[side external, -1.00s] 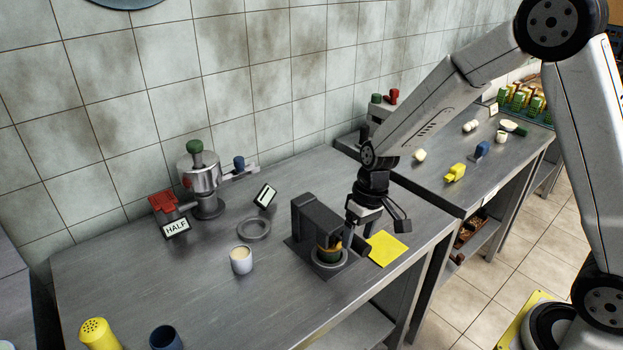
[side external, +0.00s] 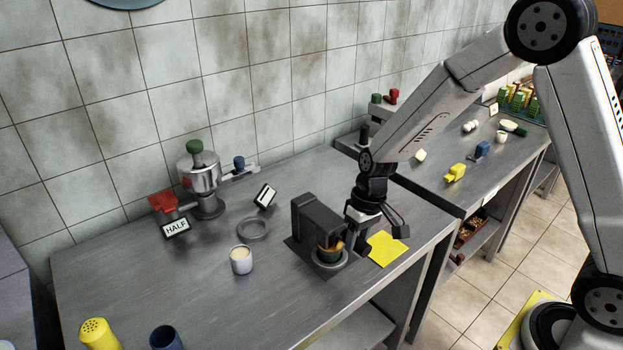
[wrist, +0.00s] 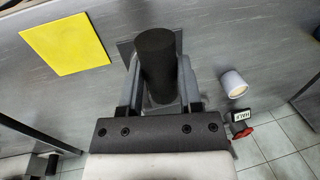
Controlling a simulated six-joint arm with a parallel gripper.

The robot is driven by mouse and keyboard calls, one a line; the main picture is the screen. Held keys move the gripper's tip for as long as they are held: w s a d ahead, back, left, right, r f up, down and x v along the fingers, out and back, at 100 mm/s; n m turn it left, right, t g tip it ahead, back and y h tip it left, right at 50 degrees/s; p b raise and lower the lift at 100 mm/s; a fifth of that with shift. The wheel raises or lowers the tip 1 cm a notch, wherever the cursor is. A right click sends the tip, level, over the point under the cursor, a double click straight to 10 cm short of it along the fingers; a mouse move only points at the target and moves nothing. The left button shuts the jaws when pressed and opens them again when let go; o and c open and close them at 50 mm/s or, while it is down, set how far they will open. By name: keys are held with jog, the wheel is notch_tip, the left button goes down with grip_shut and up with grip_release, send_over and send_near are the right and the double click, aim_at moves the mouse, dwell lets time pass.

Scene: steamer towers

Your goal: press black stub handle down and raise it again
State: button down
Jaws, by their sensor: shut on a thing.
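The black stub handle (wrist: 157,62) is a dark cylinder between my two fingers in the wrist view. My gripper (wrist: 153,95) is shut on it. In the side view my gripper (side external: 352,240) is low at the right side of the dark press housing (side external: 316,218), and the handle is hidden there. Under the housing a round seat (side external: 331,268) holds a small green and tan thing (side external: 330,254), partly covered from view.
A yellow square (side external: 386,248) lies just right of the press. A white cup (side external: 241,260) and a grey ring (side external: 253,229) stand to its left. A metal pot (side external: 203,180) and a HALF sign (side external: 176,228) are farther left. The front middle of the table is clear.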

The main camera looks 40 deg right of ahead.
aim_at(345, 228)
jog(key=shift+r, duration=0.1)
jog(key=shift+w+r+g, duration=0.2)
jog(key=shift+r+g, duration=0.45)
jog(key=shift+r, duration=0.25)
jog(key=shift+w+r+g, duration=0.2)
jog(key=shift+r+g, duration=0.45)
jog(key=shift+r, duration=0.25)
jog(key=shift+w+r+g, duration=0.35)
jog(key=shift+r+g, duration=0.2)
jog(key=shift+r, duration=0.15)
jog(key=shift+w+r+g, duration=0.3)
jog(key=shift+r+g, duration=0.25)
jog(key=shift+r, duration=0.15)
jog(key=shift+w+r+m+g, duration=0.2)
jog(key=shift+w+r+g, duration=0.2)
jog(key=shift+r+g, duration=0.15)
jog(key=shift+w+r+m+g, duration=0.2)
jog(key=shift+w+r+g, duration=0.25)
jog(key=shift+r, duration=0.2)
jog(key=shift+w+r+g, duration=0.95)
jog(key=shift+r+g, duration=0.05)
jog(key=shift+r, duration=0.1)
jog(key=shift+c, duration=1.4)
grip_release()
